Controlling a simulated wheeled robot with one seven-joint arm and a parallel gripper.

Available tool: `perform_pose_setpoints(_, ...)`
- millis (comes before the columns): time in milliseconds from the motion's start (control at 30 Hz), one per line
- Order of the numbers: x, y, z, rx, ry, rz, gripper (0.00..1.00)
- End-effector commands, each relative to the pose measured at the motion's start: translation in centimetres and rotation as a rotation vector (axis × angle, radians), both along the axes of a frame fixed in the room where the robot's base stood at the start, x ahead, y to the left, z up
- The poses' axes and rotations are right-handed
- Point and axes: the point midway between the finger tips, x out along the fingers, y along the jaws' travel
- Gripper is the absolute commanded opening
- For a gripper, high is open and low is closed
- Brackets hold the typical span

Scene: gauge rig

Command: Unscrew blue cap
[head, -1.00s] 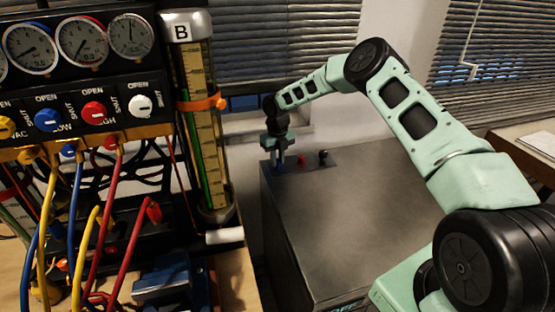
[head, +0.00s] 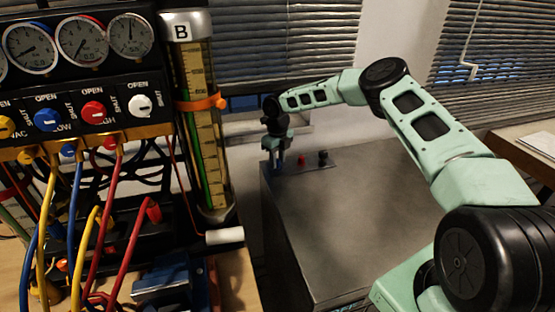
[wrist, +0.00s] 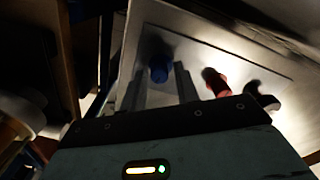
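The blue cap (wrist: 160,68) shows in the wrist view on a metal panel (wrist: 225,62), between the two fingers of my gripper (wrist: 161,76). A narrow gap seems to show between the cap and the fingers, so the gripper looks open around it. In the head view my gripper (head: 277,160) points down at the far left corner of a grey cabinet (head: 350,220). There I cannot tell the blue cap apart from the blue-grey fingers.
A red cap (head: 302,160) and a black cap (head: 323,156) stand close to the right of my gripper. The gauge rig with hoses (head: 85,220) and a glass cylinder (head: 205,120) stand to the left. The cabinet top's front is clear.

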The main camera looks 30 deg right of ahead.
Motion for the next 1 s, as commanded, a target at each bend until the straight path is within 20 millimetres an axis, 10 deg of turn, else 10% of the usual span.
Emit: perform_pose_setpoints(1000, 0.03, -0.02, 0.02, -0.002, -0.001, -0.884, 0.31)
